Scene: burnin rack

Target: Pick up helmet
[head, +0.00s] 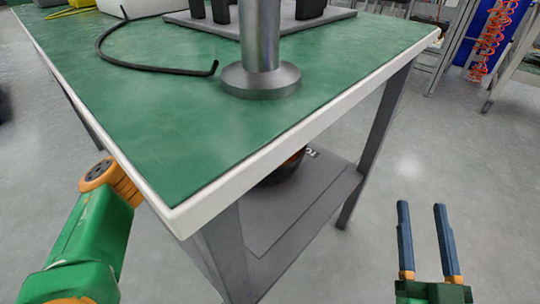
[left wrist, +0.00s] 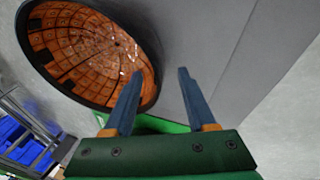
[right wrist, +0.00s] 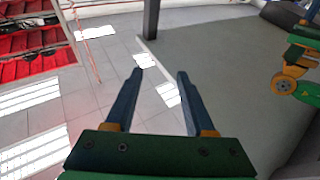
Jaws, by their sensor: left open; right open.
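The helmet (left wrist: 95,50) shows in the left wrist view as a dark round shell with an orange, gridded inside, its open side facing the camera. In the head view only a dark and orange part of the helmet (head: 284,170) shows on the lower shelf (head: 325,185), under the tabletop. My left gripper (left wrist: 159,72) is open, with the helmet's right rim appearing between its fingers; I cannot tell whether they touch it. The tabletop hides this gripper in the head view. My right gripper (head: 421,204) is open and empty, over the floor right of the table.
The green table (head: 180,140) has a pale edge and grey legs close to my left arm. A metal post (head: 260,80) and a black cable (head: 150,68) are on it. The grey floor (head: 440,150) around my right gripper is clear.

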